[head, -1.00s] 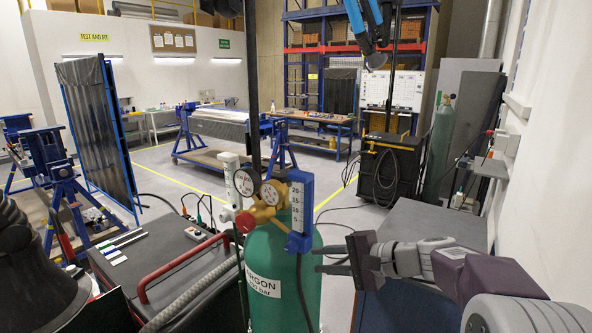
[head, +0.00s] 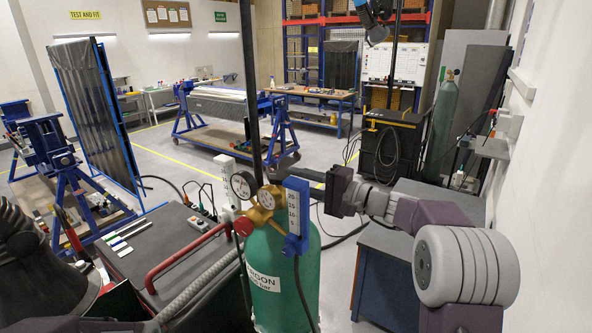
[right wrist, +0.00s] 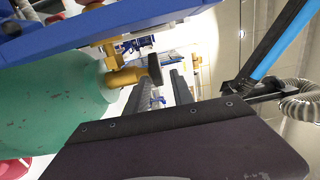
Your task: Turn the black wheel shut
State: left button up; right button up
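The green argon cylinder (head: 268,275) stands upright in the head view, with a brass regulator and gauges (head: 265,197) at its top. In the right wrist view the black wheel (right wrist: 154,69) sits at the end of the brass valve (right wrist: 126,76). My right gripper (head: 300,178) reaches in from the right behind the flow tube, at the height of the cylinder's top. In the right wrist view its two dark fingers (right wrist: 166,82) are apart, and the wheel is near the tip of one. I cannot tell whether they touch. My left gripper is not in view.
A blue-framed flow tube (head: 296,212) stands close in front of the right gripper. A grey-topped cabinet (head: 385,265) is at the right. A dark bench with a red handle (head: 190,255) and a hose lies at the left.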

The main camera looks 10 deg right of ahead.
jog(key=shift+w+a, duration=0.15)
jog(key=shift+w, duration=0.05)
jog(key=shift+s+a+r, duration=0.1)
jog(key=shift+c, duration=0.2)
grip_shut()
jog(key=shift+r, duration=0.2)
dwell(0.7)
jog(key=shift+o, duration=0.2)
grip_release()
jog(key=shift+f, duration=0.1)
